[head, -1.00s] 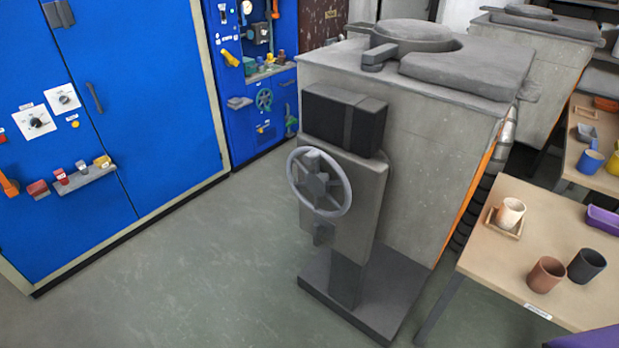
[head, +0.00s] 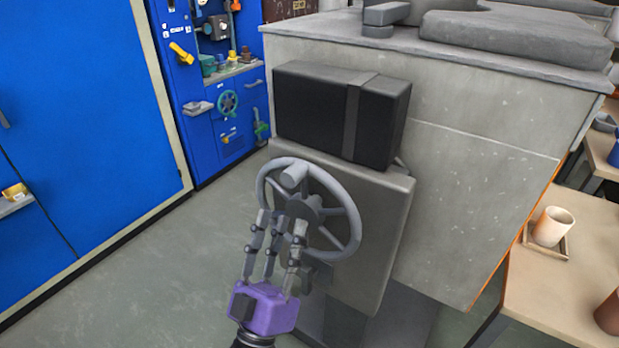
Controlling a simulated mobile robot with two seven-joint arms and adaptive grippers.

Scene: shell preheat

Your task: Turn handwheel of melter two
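The grey handwheel (head: 345,208), with spokes and a stub knob near its upper left, is mounted on the front box (head: 385,225) of a large grey melter (head: 475,170). My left gripper (head: 281,220), with a purple body and grey jointed fingers, comes up from below at the wheel's lower left. Its fingers point up and overlap the rim in the picture. They look spread apart, so the gripper appears open. I cannot tell whether they touch the rim. Part of the rim and hub is hidden behind them. My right gripper is not in view.
A black box (head: 318,112) sits just above the wheel. A blue cabinet (head: 75,110) and a blue panel with a small green wheel (head: 228,102) stand at left. A table with a cup (head: 553,226) is at right. The floor (head: 140,270) at left is clear.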

